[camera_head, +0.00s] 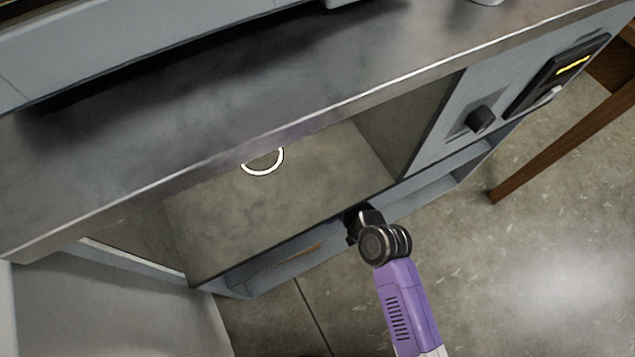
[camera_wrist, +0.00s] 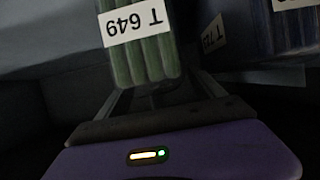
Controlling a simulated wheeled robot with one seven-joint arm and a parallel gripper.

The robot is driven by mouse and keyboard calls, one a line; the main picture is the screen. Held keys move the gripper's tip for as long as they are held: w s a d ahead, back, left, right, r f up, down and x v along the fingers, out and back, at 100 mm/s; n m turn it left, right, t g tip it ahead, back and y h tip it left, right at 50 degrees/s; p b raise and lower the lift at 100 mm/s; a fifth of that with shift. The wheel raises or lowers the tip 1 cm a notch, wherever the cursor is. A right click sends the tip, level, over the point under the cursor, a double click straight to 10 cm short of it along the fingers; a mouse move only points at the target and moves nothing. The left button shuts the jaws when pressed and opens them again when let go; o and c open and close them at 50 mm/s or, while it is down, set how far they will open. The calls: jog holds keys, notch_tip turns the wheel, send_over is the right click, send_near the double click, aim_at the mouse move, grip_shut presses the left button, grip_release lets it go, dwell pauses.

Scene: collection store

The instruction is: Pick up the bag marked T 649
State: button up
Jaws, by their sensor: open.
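The bag marked T 649 (camera_wrist: 145,62) is green and ribbed, with a white label that reads upside down in the wrist view. It is at the top centre of that view, and its far part is cut off by the frame. My gripper (camera_wrist: 162,92) is open, with its two dark fingers spread on either side below the bag's near end. I cannot tell whether the fingers touch the bag. In the head view my gripper (camera_head: 357,224) is at the front edge of an open compartment under a metal counter, and the bag does not show.
The metal counter (camera_head: 230,125) overhangs the compartment. A white ring (camera_head: 262,172) shows on the compartment floor. A wooden leg (camera_head: 560,145) stands at the right.

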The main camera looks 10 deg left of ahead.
jog(key=shift+w+a+f, duration=0.1)
jog(key=shift+w+a, duration=0.05)
jog(key=shift+w, duration=0.05)
grip_shut()
dwell(0.3)
jog(key=shift+r, duration=0.3)
